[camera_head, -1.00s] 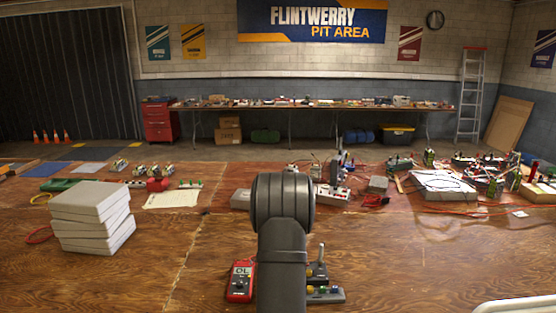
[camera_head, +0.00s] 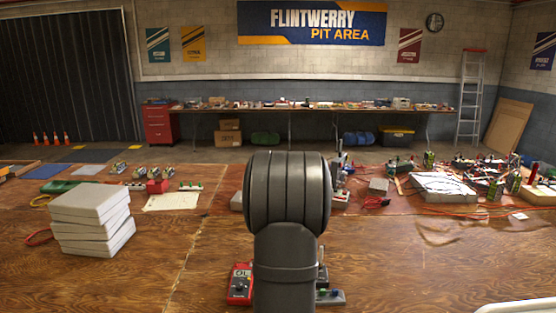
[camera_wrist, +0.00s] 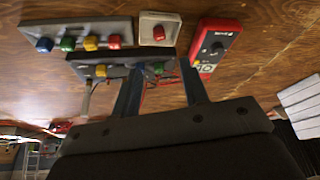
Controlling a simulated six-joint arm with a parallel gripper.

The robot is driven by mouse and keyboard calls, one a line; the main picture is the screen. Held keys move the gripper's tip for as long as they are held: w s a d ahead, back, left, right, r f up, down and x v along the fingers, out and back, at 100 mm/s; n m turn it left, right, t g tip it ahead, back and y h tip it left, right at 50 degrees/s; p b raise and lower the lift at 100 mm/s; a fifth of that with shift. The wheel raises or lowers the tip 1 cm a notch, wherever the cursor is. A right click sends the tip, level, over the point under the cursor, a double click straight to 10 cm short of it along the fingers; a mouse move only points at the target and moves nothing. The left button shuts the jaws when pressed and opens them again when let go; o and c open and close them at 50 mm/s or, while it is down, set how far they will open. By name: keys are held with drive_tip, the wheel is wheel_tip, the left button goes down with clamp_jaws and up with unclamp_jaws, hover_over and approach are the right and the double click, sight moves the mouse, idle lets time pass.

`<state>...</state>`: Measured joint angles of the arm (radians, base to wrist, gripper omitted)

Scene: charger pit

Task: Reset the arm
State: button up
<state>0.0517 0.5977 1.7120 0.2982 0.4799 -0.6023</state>
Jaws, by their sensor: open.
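My gripper (camera_wrist: 161,64) shows in the wrist view with its two dark fingers apart and nothing held between them. Past the fingertips are a dark box with coloured knobs (camera_wrist: 112,71) and a red multimeter (camera_wrist: 217,42). I cannot tell how far the fingers are from them. In the head view my arm stands upright in the middle and hides the gripper. The red multimeter (camera_head: 240,284) is just left of the arm, and a small grey control box (camera_head: 331,297) is partly hidden at its right.
A stack of grey slabs (camera_head: 92,220) stands at the left. The wrist view also shows a grey box with several knobs (camera_wrist: 78,36) and a white box with a red button (camera_wrist: 160,29). Cluttered electronics (camera_head: 440,187) fill the right back. Bare wood lies front left and front right.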

drive_tip(key=x, duration=1.2)
drive_tip(key=shift+s+f, duration=0.2)
drive_tip(key=shift+f, duration=0.2)
wheel_tip(320, 180, up, 5)
drive_tip(key=shift+r, duration=0.2)
drive_tip(key=s+d+r, duration=0.6)
drive_tip(key=d+r, duration=0.1)
drive_tip(key=d, duration=0.3)
drive_tip(key=w+d+f+m+h, duration=0.1)
drive_tip(key=w+d+m, duration=0.2)
drive_tip(key=w, duration=0.6)
drive_tip(key=shift+d+m, duration=0.3)
drive_tip(key=shift+d, duration=0.75)
